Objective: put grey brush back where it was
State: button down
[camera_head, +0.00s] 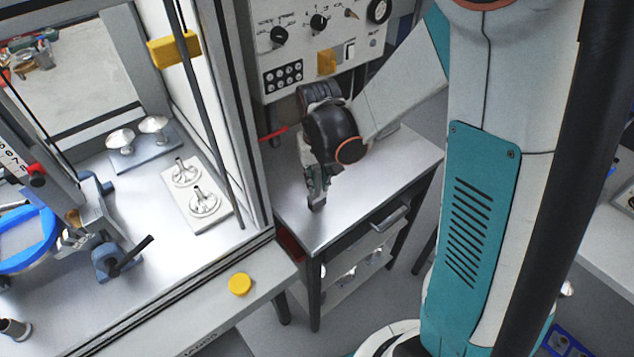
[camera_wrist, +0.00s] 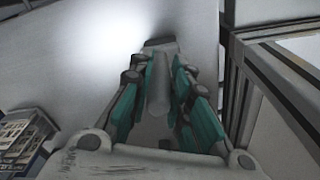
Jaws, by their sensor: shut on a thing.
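My gripper (camera_head: 314,188) points down over the metal top of a small side table (camera_head: 378,180). In the wrist view, my gripper (camera_wrist: 160,68) has its teal-sided fingers closed around a long grey thing, which I take to be the grey brush (camera_wrist: 158,92). The brush's darker end (camera_wrist: 160,42) shows beyond the fingertips. In the head view only a small dark end of the brush (camera_head: 317,205) shows below the fingers, close to the table top. I cannot tell whether it touches the table. The fingers hide the rest.
A framed cabinet (camera_head: 262,225) with metal parts on plates stands left of the table. A control panel (camera_head: 318,45) with knobs rises behind. A yellow button (camera_head: 240,284) sits on the cabinet's front ledge. The table top right of my gripper is clear.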

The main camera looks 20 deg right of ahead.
jog(key=shift+f, duration=0.7)
jog(key=c, duration=1.5)
grip_release()
